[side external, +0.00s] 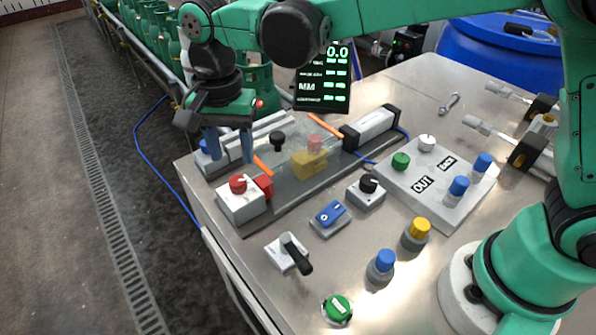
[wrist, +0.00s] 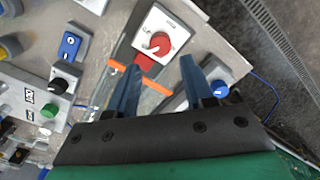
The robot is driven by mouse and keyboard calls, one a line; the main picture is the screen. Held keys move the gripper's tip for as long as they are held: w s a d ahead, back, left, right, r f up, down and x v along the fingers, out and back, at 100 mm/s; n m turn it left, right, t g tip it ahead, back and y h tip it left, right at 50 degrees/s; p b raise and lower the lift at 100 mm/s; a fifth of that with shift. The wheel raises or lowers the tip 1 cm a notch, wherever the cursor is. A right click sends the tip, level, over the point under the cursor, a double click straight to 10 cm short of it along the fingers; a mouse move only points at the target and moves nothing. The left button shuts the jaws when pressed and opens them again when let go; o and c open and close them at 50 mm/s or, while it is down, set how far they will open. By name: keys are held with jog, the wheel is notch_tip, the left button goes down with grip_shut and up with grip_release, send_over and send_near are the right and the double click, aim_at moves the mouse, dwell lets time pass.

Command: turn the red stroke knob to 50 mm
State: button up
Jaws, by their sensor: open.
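The red knob (side external: 237,184) sits on a white box at the front left corner of the rail assembly on the metal bench. In the wrist view the red knob (wrist: 160,43) shows on its white plate with a dial marking, just beyond my fingertips. My gripper (side external: 230,156) is open and empty, with blue fingers pointing down, above and behind the knob in the side view. In the wrist view my gripper (wrist: 160,64) has its fingers spread, apart from the knob. A dark display (side external: 322,80) shows green text with "0.0" at the top and "MM".
A red block (side external: 264,187) adjoins the knob's box. A clear-covered rail holds a yellow block (side external: 308,164). Nearby stand a blue rocker switch (side external: 330,214), a black knob (side external: 369,183), a black lever (side external: 295,253) and a blue knob (wrist: 220,88).

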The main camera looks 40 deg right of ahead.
aim_at(237, 180)
jog(key=shift+f, duration=2.8)
grip_shut()
